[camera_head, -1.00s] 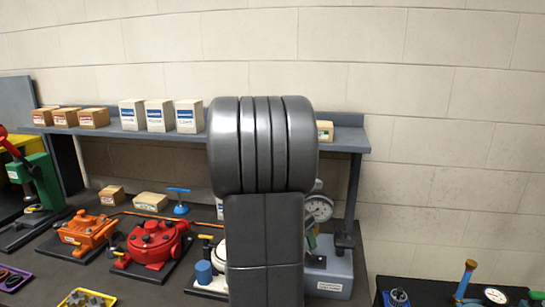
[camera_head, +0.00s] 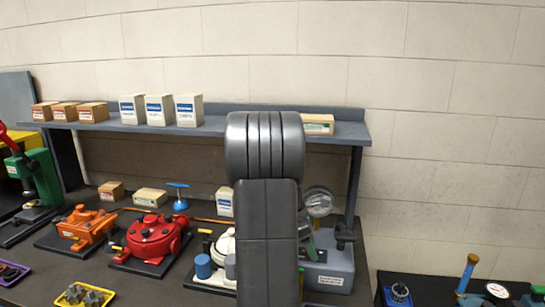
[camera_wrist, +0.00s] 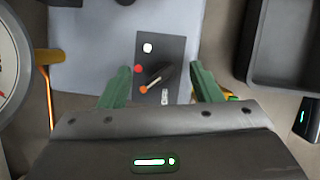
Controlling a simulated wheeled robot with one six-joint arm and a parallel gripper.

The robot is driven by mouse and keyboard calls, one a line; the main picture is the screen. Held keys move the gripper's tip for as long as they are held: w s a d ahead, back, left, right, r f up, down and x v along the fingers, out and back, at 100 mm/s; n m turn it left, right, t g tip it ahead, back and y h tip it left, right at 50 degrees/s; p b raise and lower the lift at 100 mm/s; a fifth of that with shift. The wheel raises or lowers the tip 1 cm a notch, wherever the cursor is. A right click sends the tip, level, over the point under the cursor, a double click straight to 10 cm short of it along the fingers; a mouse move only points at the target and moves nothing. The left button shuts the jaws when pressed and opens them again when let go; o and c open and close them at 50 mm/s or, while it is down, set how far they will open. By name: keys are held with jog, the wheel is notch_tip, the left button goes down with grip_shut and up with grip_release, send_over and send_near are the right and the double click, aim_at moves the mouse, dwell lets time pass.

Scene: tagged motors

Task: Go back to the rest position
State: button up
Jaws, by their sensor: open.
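Beyond the fingers is a dark panel (camera_wrist: 173,47) with a white button, a red button, an orange spot and a black lever, set on a grey surface. In the head view my own arm stands upright in the middle and hides part of the shelf and bench.
A red motor (camera_head: 153,238) and an orange motor (camera_head: 86,229) stand on the bench at the left. A grey tester box (camera_head: 331,269) is right of my arm. A shelf (camera_head: 220,117) carries several boxes. A grey tray (camera_wrist: 254,70) and a round gauge (camera_wrist: 8,62) flank my gripper.

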jog(key=shift+w+f+m+g, duration=0.1)
jog(key=shift+m+g, duration=0.3)
jog(key=shift+m, duration=0.7)
jog(key=s+v, duration=0.1)
jog(key=v, duration=1.1)
jog(key=shift+w+r+b, duration=0.45)
jog(key=shift+w, duration=0.1)
jog(key=shift+d, duration=0.1)
